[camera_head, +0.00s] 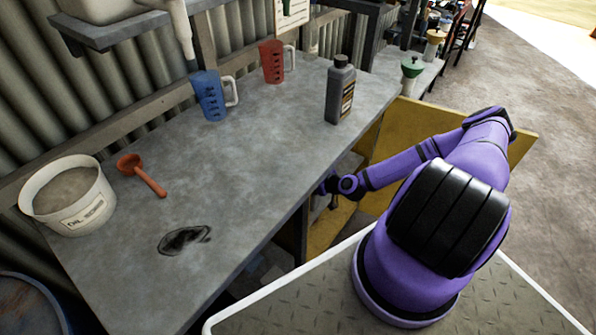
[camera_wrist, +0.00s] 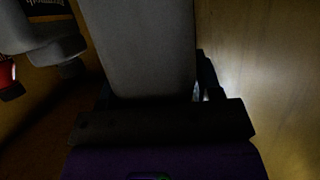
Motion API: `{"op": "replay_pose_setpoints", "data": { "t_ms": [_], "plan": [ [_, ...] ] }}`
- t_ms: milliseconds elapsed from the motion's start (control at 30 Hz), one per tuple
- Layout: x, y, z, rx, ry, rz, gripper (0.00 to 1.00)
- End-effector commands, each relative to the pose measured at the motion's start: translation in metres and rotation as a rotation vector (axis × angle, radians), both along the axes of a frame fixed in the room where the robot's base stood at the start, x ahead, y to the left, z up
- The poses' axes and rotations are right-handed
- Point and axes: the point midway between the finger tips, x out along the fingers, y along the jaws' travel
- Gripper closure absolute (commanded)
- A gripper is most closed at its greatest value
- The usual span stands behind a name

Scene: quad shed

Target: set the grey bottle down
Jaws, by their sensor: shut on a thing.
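In the dark wrist view, a large plain grey body, which looks like the grey bottle (camera_wrist: 140,45), fills the middle between my fingers. My gripper (camera_wrist: 153,92) is shut on it; a dark finger shows at its right side. In the head view my gripper (camera_head: 331,188) reaches under the front edge of the workbench, and the held bottle is hidden there. I cannot tell whether its base touches anything. Another dark grey bottle (camera_head: 340,92) with a label stands upright on the bench top.
Yellowish panels (camera_head: 385,140) stand close around my forearm. In the wrist view a grey object (camera_wrist: 45,40) and a small red one (camera_wrist: 8,78) are close at left.

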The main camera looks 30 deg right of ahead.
Motion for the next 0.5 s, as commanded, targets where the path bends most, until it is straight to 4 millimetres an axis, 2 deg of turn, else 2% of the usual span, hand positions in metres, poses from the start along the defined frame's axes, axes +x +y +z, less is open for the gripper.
{"op": "replay_pose_setpoints", "data": {
  "t_ms": [33, 300, 500],
  "plan": [
    [0.012, 0.000, 0.000, 0.000, -0.004, -0.001, 1.00],
    [0.063, -0.002, -0.005, 0.001, -0.003, -0.001, 1.00],
    [0.084, -0.004, -0.007, 0.000, -0.003, -0.002, 1.00]
  ]
}}
